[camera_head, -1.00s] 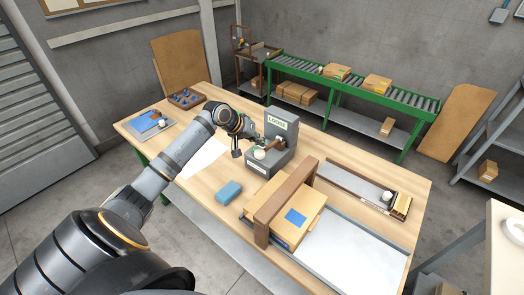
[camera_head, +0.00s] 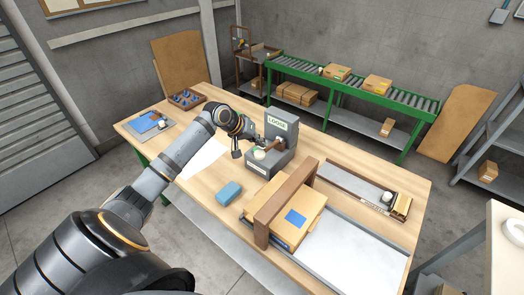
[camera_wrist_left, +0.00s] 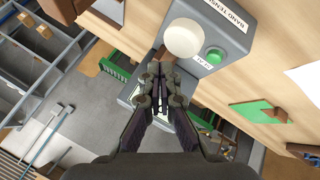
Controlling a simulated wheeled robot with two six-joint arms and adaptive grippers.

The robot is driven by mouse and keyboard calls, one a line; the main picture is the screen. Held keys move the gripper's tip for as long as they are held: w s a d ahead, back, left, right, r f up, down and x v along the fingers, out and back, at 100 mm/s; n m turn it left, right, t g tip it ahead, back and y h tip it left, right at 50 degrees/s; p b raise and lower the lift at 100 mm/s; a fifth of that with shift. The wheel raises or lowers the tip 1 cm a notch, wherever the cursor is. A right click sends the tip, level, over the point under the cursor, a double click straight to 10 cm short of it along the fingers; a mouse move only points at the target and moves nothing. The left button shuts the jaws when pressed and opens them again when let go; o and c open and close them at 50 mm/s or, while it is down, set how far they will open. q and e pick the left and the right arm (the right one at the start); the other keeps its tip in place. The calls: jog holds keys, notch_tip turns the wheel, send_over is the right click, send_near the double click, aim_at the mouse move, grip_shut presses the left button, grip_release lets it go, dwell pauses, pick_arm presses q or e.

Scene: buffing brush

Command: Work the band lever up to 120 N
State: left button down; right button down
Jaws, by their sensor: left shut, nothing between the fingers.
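The grey band tension unit (camera_head: 283,137) stands on the workbench, and its sign reads LOOSE. A brown lever (camera_head: 272,146) sits at its front, with a round white knob (camera_head: 259,154) near it. In the left wrist view the white knob (camera_wrist_left: 183,38) is just beyond my fingertips, beside a green button (camera_wrist_left: 214,56) and the brown lever (camera_wrist_left: 160,54). My left gripper (camera_head: 257,141) is beside the lever; in the wrist view its fingers (camera_wrist_left: 160,85) are together and empty. Whether they touch the lever I cannot tell. My right gripper is not in view.
A carton (camera_head: 298,218) under a brown band frame (camera_head: 284,203) stands right of the unit. A blue block (camera_head: 229,192) and white paper (camera_head: 202,160) lie in front. A long tray (camera_head: 352,184) is at the right. A green roller conveyor (camera_head: 350,84) stands behind the bench.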

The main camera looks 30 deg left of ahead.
aim_at(260, 151)
pick_arm(q)
jog(key=shift+f, duration=0.1)
jog(key=shift+f+p, duration=0.25)
jog(key=shift+p, duration=0.05)
jog(key=shift+s+f+b, duration=0.25)
jog(key=shift+f+b, duration=0.05)
jog(key=shift+f, duration=0.95)
dwell(1.4)
jog(key=shift+w+r+p, duration=0.2)
jog(key=shift+r+p, duration=1.4)
jog(key=shift+p, duration=0.4)
jog(key=r+p, duration=0.5)
jog(key=shift+w+r, duration=0.1)
jog(key=shift+w, duration=0.2)
